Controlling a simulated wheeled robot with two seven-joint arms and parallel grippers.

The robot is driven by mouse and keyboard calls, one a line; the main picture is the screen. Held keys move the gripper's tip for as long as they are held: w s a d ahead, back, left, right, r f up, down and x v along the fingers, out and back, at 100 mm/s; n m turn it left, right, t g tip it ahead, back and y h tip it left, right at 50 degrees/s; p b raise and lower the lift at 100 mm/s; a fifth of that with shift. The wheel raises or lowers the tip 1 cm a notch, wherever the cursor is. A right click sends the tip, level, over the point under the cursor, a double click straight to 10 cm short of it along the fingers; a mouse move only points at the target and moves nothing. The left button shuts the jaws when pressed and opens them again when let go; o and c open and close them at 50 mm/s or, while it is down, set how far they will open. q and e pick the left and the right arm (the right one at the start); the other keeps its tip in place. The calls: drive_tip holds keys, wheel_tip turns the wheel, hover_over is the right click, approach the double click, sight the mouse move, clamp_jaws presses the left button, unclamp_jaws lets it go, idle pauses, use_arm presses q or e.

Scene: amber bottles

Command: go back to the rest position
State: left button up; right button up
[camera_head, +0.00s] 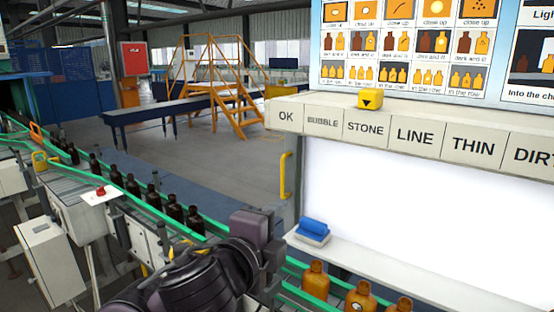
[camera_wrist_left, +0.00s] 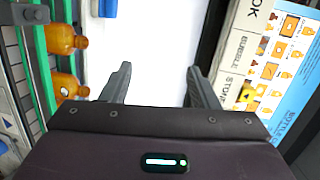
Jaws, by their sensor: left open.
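My left arm reaches in from the bottom of the head view, with its dark left gripper (camera_head: 272,250) beside the conveyor, in front of the lit white panel. In the left wrist view the left gripper (camera_wrist_left: 160,88) is open, its two fingers wide apart with nothing between them. White panel surface shows behind the gap. My right gripper is not in view.
Amber bottles (camera_head: 315,280) stand on the green-railed conveyor right of my gripper; two show in the wrist view (camera_wrist_left: 62,84). Dark bottles (camera_head: 132,185) line the belt at left. A blue block (camera_head: 313,227) sits on the ledge. A labelled shelf (camera_head: 365,129) runs above the panel.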

use_arm(q)
drive_tip(key=s+a+f+n+g+y, duration=0.2)
drive_tip(key=a+f+n, duration=0.35)
drive_tip(key=f, duration=0.35)
drive_tip(key=s+a+f+n+g+y, duration=0.2)
drive_tip(key=a+f+n, duration=0.3)
drive_tip(key=f, duration=0.4)
drive_tip(key=s+a+f+n+g+y, duration=0.1)
drive_tip(key=s+a+f+n+g, duration=0.3)
drive_tip(key=s+f, duration=0.4)
drive_tip(key=s+a+f+n+g+y, duration=0.2)
drive_tip(key=s+a+f+n+g, duration=0.1)
drive_tip(key=s+a+f+n, duration=0.3)
drive_tip(key=s+d+f+g+b, duration=0.1)
drive_tip(key=s+f, duration=0.1)
drive_tip(key=f, duration=1.4)
drive_tip(key=s+f, duration=0.2)
drive_tip(key=f, duration=1.4)
drive_tip(key=s+a+f+g+b, duration=0.1)
drive_tip(key=s+a+f, duration=0.2)
drive_tip(key=s+f, duration=1.6)
drive_tip(key=shift+s+a+f, duration=0.2)
drive_tip(key=shift+f, duration=0.15)
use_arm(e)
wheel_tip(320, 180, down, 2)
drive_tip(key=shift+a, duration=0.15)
